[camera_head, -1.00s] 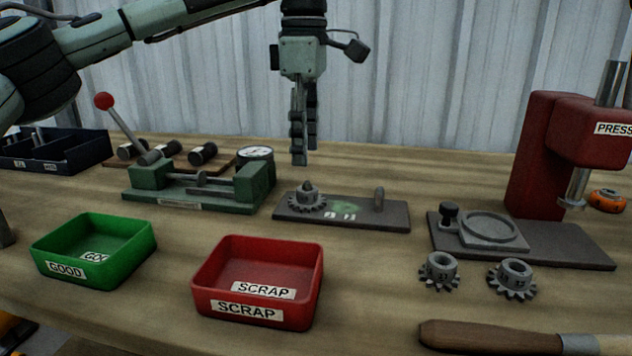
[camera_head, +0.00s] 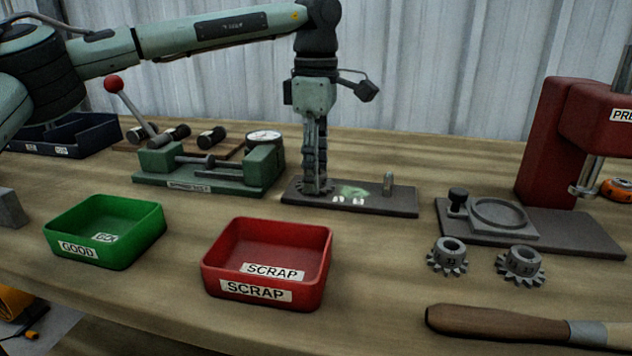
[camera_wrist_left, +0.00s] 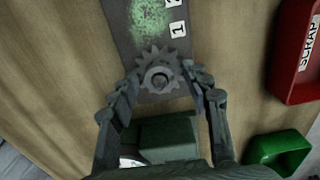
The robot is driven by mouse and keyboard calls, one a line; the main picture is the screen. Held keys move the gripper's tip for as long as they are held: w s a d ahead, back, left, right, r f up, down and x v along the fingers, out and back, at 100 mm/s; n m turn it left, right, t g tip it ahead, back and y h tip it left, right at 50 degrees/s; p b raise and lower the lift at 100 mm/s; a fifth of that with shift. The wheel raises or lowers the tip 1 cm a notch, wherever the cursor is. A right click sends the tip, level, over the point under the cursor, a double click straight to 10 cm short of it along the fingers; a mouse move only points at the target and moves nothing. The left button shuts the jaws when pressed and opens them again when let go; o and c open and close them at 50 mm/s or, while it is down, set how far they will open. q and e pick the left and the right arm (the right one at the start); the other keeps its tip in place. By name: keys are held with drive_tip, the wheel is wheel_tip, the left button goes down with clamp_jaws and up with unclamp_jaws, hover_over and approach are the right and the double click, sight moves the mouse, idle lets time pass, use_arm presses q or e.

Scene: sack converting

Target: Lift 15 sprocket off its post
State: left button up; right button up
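The grey toothed sprocket (camera_wrist_left: 160,76) sits on a post at one end of a dark plate (camera_head: 400,207), and the post top shows in its hole. In the head view the sprocket (camera_head: 322,191) is mostly hidden by my left gripper (camera_head: 316,183), which points straight down over it. In the left wrist view my left gripper (camera_wrist_left: 161,80) is open, with one finger on each side of the sprocket. I cannot tell whether the fingers touch its teeth. A bare second post (camera_head: 388,184) stands at the plate's other end. My right gripper is not in view.
A green fixture (camera_head: 160,180) with a red-knobbed lever and dial stands left of the plate. A green GOOD tray (camera_head: 70,250) and red SCRAP tray (camera_head: 222,288) are in front. Two sprockets (camera_head: 447,259) (camera_head: 520,265) lie right, near a red press (camera_head: 548,145) and wooden-handled tool (camera_head: 490,322).

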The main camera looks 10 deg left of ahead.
use_arm(q)
clamp_jaws()
drive_tip(key=shift+r, duration=0.45)
wheel_tip(320, 180, up, 4)
drive_tip(key=shift+f, duration=0.2)
drive_tip(key=s+a+r, duration=0.6)
drive_tip(key=a, duration=0.3)
drive_tip(key=shift+s+a+r+b, duration=0.25)
drive_tip(key=shift+a+b, duration=0.05)
drive_tip(key=shift+b, duration=0.1)
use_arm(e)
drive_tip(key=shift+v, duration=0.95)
